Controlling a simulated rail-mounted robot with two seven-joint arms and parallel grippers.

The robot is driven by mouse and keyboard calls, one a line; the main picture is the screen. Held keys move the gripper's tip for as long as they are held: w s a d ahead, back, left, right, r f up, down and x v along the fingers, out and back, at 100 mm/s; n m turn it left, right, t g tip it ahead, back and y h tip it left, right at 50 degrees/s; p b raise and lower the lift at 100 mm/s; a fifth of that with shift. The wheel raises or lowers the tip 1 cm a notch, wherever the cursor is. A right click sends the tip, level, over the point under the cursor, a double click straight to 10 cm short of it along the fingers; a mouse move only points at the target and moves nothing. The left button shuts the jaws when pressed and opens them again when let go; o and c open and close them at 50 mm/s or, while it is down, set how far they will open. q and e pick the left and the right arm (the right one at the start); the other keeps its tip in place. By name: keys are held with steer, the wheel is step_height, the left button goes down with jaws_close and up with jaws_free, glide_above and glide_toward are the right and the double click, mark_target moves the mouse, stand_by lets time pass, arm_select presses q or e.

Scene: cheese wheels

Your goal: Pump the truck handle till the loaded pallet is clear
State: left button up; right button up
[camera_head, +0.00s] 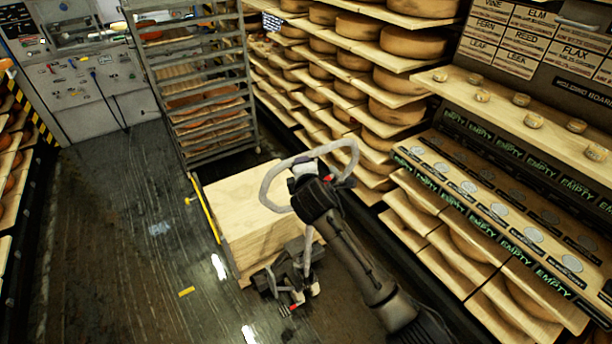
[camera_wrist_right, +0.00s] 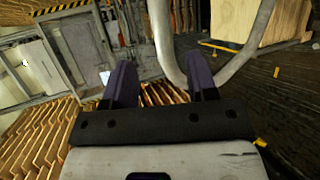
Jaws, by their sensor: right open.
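The pallet truck (camera_head: 285,282) stands on the dark wet floor with its pale looped handle (camera_head: 268,183) rising toward me. A wooden crate-like load (camera_head: 240,195) sits just beyond the truck; its pallet and the forks are mostly hidden, and I cannot tell if it is clear of the floor. My right gripper (camera_head: 322,178) is at the handle loop. In the right wrist view, its two dark fingers (camera_wrist_right: 161,72) are apart, and the handle's curved bar (camera_wrist_right: 170,62) shows between and beyond them. I cannot tell whether they touch it. My left gripper is not in view.
A tall metal rack (camera_head: 200,95) stands behind the load. Shelves of cheese wheels (camera_head: 405,85) line the right side, close to my arm. Yellow marks (camera_head: 187,292) lie on the floor. Open floor (camera_head: 110,230) lies to the left.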

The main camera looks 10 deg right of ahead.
steer(key=shift+v, duration=1.65)
steer(key=shift+f, duration=0.1)
stand_by(0.7)
